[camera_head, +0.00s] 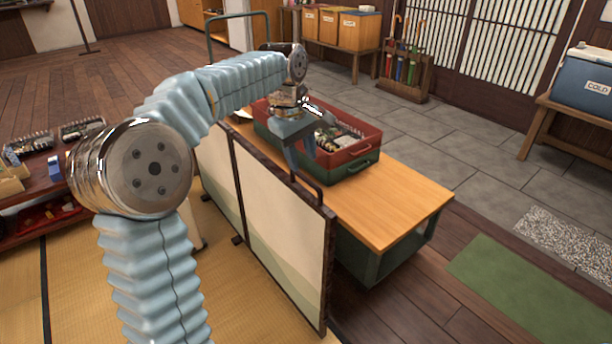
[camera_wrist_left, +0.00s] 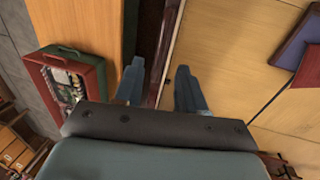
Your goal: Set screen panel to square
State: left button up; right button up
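The folding screen has cream panels in dark frames and stands on the tatami left of the wooden cart. Its near panel (camera_head: 282,225) is upright and has a dark loop handle (camera_head: 307,187) by the top edge. My left gripper (camera_head: 298,158) is above the panel's top edge, near the handle. In the left wrist view the left gripper (camera_wrist_left: 158,88) is open, with the panel's dark edge (camera_wrist_left: 168,45) running between its two apart fingers. I see no contact. My right gripper is in neither view.
The cart's wooden top (camera_head: 395,205) is close on the screen's right and carries a red and green crate (camera_head: 345,170). A low table (camera_head: 30,195) with trays stands at the left. A green mat (camera_head: 530,290) lies on the floor at the right.

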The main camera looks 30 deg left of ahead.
aim_at(306, 178)
pick_arm(q)
jog(key=f, duration=0.3)
jog(key=w+f, duration=0.1)
jog(key=f, duration=0.1)
jog(key=shift+d+f+b, duration=0.25)
jog(key=shift+b, duration=0.05)
grip_shut()
